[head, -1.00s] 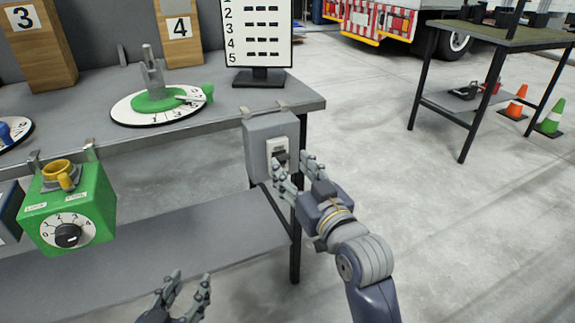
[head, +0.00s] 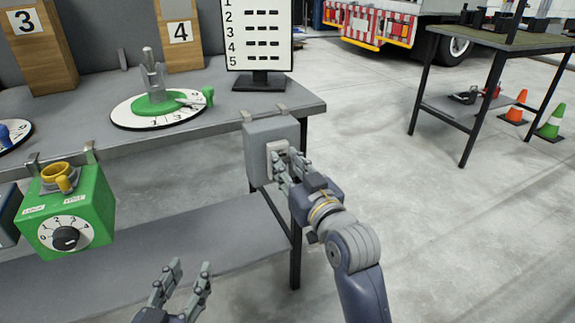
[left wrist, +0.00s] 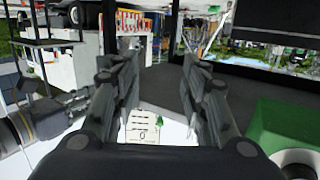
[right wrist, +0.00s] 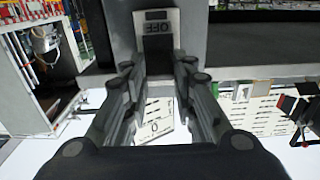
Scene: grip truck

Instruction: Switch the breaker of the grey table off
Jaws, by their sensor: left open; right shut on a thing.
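The breaker (head: 275,148) is a pale switch plate on a grey box (head: 262,131) hung from the front right edge of the grey table (head: 300,103). My right gripper (head: 287,165) is at the breaker, its fingers shut on the switch and covering much of it. In the right wrist view the breaker (right wrist: 157,62) lies between the fingertips (right wrist: 159,70), with a dark area marked OFF, upside down, showing. The lever's exact position is hidden. My left gripper (head: 182,278) is open and empty, low in front of the table; its spread fingers fill the left wrist view (left wrist: 160,72).
A green box (head: 75,215) with a dial and yellow ring hangs at the table's left front. A round dial (head: 128,118) with a green pointer and a numbered display (head: 258,45) stand on top. Another table (head: 490,42) and cones (head: 551,122) are right. Floor between is clear.

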